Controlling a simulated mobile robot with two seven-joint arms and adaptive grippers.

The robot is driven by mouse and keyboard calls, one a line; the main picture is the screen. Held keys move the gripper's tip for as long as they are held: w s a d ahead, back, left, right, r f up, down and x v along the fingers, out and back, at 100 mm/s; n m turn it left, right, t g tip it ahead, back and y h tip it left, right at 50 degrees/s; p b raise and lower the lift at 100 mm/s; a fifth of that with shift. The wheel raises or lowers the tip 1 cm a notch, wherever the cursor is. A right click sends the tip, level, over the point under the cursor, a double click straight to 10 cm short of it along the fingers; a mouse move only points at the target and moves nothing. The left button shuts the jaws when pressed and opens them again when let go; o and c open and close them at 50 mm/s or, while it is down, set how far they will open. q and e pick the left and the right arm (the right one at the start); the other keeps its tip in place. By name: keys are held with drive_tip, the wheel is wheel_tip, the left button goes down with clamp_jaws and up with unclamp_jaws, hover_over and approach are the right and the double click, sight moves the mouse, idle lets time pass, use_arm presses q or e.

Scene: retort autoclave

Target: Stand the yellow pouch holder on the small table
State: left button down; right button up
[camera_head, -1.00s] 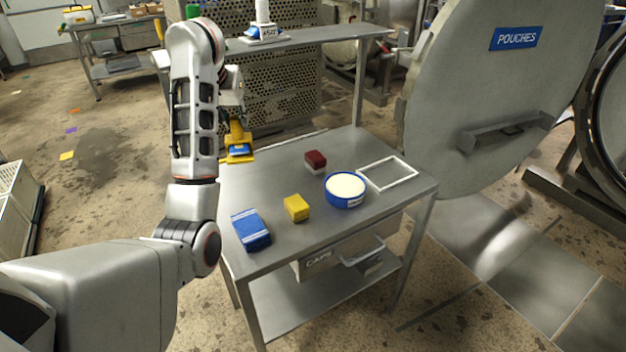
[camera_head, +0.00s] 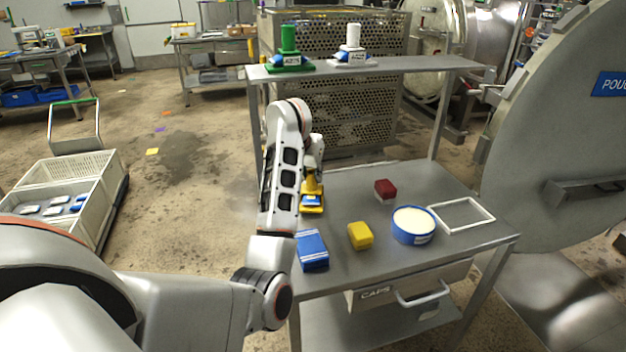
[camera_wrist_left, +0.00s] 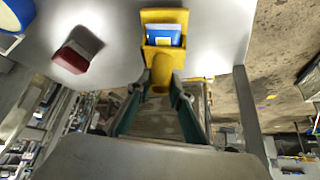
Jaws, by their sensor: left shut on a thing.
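The yellow pouch holder (camera_head: 313,206) has an upright post on a flat base carrying a blue-and-white pouch. My left gripper (camera_head: 314,175) is shut on its post; the left wrist view shows the post between the fingers (camera_wrist_left: 161,84) and the base (camera_wrist_left: 164,16) beyond. The holder looks roughly upright at the left edge of the steel table (camera_head: 385,265). I cannot tell whether its base touches the tabletop. My arm partly hides that table edge. My right gripper is not in view.
On the table are a blue box (camera_head: 312,251), yellow block (camera_head: 360,236), dark red block (camera_head: 385,189), blue-rimmed tub (camera_head: 413,235) and white square frame (camera_head: 436,212). A green holder (camera_head: 289,45) and a white holder (camera_head: 353,45) stand on the raised shelf (camera_head: 420,66).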

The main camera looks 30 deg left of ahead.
use_arm(q)
drive_tip(key=shift+f, duration=0.55)
drive_tip(key=shift+f, duration=0.25)
drive_tip(key=c, duration=1.8)
unclamp_jaws()
